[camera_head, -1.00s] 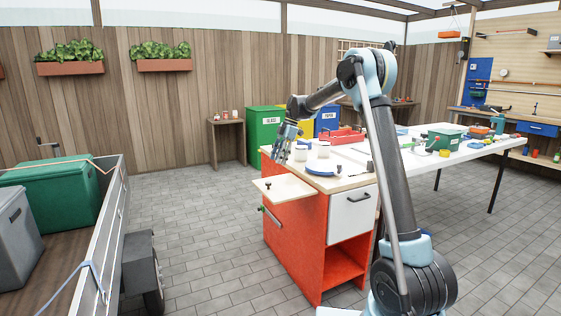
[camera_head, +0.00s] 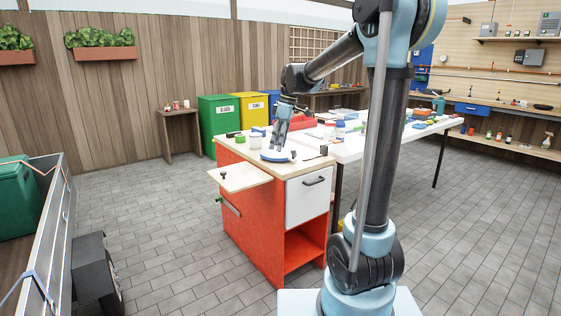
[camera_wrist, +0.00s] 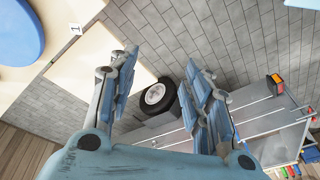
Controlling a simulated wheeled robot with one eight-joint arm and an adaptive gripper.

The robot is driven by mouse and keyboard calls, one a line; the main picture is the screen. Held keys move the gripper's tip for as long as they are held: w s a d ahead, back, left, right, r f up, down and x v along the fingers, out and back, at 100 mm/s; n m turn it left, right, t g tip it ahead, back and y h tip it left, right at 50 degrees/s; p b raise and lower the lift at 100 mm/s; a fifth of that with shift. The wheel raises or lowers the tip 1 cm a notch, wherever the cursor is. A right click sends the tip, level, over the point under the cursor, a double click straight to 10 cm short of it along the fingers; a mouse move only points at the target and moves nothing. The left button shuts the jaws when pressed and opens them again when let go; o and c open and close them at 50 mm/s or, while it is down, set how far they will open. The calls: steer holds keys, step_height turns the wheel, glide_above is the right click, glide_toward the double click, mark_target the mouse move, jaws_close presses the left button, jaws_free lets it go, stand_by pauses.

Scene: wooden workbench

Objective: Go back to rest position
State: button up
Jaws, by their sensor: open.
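My gripper (camera_head: 279,138) hangs over the wooden top of the orange workbench (camera_head: 262,222), fingers pointing down. It looks just above or behind a blue round item (camera_head: 272,157); the exact gap cannot be told. In the wrist view my gripper (camera_wrist: 163,85) has its two blue-grey fingers spread wide, with nothing between them but distant floor and a wheel. The blue round item (camera_wrist: 18,30) shows at the upper left of that view, clear of the fingers. My arm rises from my base at the right and bends over toward the bench.
A pull-out board (camera_head: 240,178) juts from the bench's left side. A white container (camera_head: 256,142) and small items stand on the bench top. A white table (camera_head: 350,150) with clutter adjoins it. A trailer (camera_head: 55,220) stands at far left. The paved floor (camera_head: 150,220) between is open.

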steer(key=s+d+f+m+t+h, duration=0.1)
steer(key=s+d+f+m, duration=0.4)
steer(key=s, duration=0.5)
steer(key=s+d+f+m, duration=0.5)
steer(key=s+d+f, duration=0.2)
steer(key=s, duration=0.4)
steer(key=s+d+f+m+t+h, duration=0.1)
steer(key=s+d+f+m, duration=0.4)
steer(key=s+d, duration=0.3)
steer(key=shift+s+f+m+t+h, duration=0.3)
steer(key=shift+s+f, duration=0.25)
steer(key=shift+s, duration=0.65)
steer(key=shift+w+f, duration=0.2)
steer(key=shift+w, duration=0.2)
